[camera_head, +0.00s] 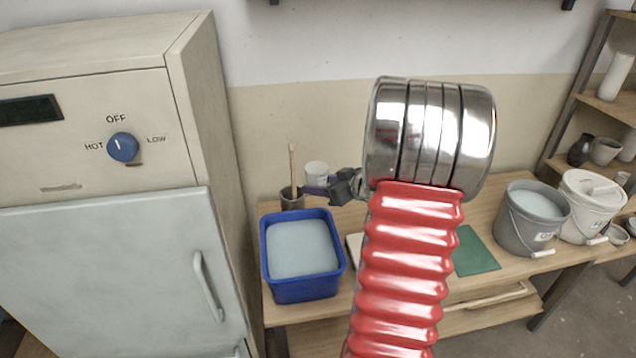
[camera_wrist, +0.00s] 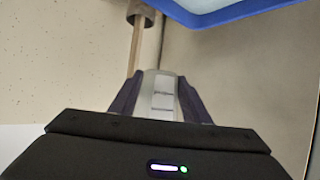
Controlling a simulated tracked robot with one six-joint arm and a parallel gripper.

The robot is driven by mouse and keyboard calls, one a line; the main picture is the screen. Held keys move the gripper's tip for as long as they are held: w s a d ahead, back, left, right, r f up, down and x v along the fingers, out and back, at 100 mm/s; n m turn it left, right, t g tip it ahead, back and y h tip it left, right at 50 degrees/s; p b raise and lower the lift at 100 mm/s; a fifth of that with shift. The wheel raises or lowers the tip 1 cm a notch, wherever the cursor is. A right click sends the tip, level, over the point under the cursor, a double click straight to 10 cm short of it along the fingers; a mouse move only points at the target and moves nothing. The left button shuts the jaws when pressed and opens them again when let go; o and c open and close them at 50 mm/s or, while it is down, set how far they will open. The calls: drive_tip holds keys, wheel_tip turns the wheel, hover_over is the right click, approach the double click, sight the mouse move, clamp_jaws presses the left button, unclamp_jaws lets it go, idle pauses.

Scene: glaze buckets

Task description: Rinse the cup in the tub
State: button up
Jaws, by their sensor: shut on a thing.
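The cup (camera_head: 317,169) is small and pale, and shows behind the tub in the head view. My gripper (camera_head: 313,189) is shut on it, with dark purple fingers. In the wrist view my gripper (camera_wrist: 160,82) has a finger on each side of a pale grey thing, which appears to be the cup (camera_wrist: 161,92). The blue tub (camera_head: 305,291) holds pale liquid and stands on the bench, in front of and below the cup. The tub's blue rim (camera_wrist: 228,16) also shows at the top of the wrist view. The cup is apart from the tub.
A dark pot (camera_head: 292,200) with a wooden-handled brush stands close left of the cup. A tall cabinet (camera_head: 100,130) is at left. A grey bucket (camera_head: 525,236) and a white bucket (camera_head: 590,215) stand right. A green mat (camera_head: 474,252) lies partly behind my red arm sleeve.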

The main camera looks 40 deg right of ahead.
drive_tip(key=shift+f, duration=1.35)
drive_tip(key=shift+d+r+n+h, duration=0.25)
drive_tip(key=shift+d+n+h, duration=0.25)
drive_tip(key=shift+n+h, duration=0.3)
drive_tip(key=shift+d+r+n+h, duration=0.2)
drive_tip(key=shift+d+n+h, duration=0.35)
drive_tip(key=shift+n, duration=0.35)
drive_tip(key=n+t+h, duration=0.1)
drive_tip(key=n+h, duration=0.1)
drive_tip(key=n, duration=0.2)
drive_tip(key=n+t+h, duration=0.1)
drive_tip(key=n+h, duration=0.2)
drive_tip(key=shift+d+f+n+t, duration=0.1)
drive_tip(key=shift+n+t, duration=0.2)
drive_tip(key=shift+n, duration=0.1)
drive_tip(key=n, duration=0.1)
drive_tip(key=a+r+n+t, duration=0.1)
drive_tip(key=n, duration=0.1)
drive_tip(key=n+t, duration=0.1)
drive_tip(key=n, duration=0.1)
drive_tip(key=shift+a+r+h, duration=0.2)
drive_tip(key=shift+a+h, duration=0.05)
drive_tip(key=shift+a, duration=0.05)
drive_tip(key=shift+s, duration=0.1)
drive_tip(key=shift+d, duration=0.1)
